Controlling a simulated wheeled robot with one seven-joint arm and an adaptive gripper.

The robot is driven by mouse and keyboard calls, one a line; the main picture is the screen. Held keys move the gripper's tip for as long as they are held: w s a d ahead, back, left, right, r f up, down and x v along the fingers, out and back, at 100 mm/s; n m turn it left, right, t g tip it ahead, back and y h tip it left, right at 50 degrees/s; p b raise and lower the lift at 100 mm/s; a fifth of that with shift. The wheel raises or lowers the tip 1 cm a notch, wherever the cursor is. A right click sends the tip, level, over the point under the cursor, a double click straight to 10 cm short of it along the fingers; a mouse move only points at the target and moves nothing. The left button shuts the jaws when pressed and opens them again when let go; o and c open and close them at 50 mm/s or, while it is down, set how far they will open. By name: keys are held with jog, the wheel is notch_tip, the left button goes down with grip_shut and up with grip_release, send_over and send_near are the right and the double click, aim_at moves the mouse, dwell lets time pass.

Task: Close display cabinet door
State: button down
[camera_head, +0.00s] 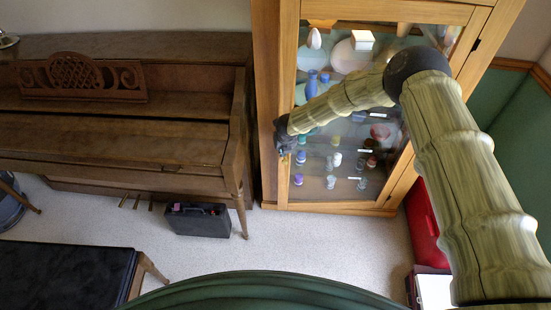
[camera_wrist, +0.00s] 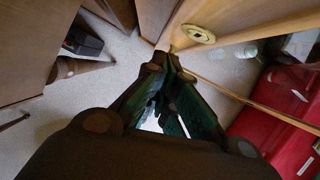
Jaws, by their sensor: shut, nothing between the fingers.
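The wooden display cabinet (camera_head: 267,60) stands at the upper middle of the head view, with a glass front and shelves of small objects behind it. Its door frame (camera_head: 390,10) looks nearly in line with the cabinet front; I cannot tell whether a gap remains. My gripper (camera_head: 284,137) is at the left side of the cabinet front, by the left upright. In the wrist view my gripper (camera_wrist: 172,58) is shut and empty, its tips close to a wooden edge and a round brass-coloured fitting (camera_wrist: 198,33). Contact cannot be told. My arm hides part of the glass.
A piano (camera_head: 120,130) stands close on the left. A dark case (camera_head: 197,220) sits on the floor below it, and a black bench (camera_head: 65,270) is at lower left. A red box (camera_head: 421,220) stands right of the cabinet. Pale carpet (camera_head: 300,240) in front is clear.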

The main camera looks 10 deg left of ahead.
jog(key=shift+w+a, duration=0.25)
jog(key=shift+w, duration=0.65)
jog(key=shift+s, duration=0.15)
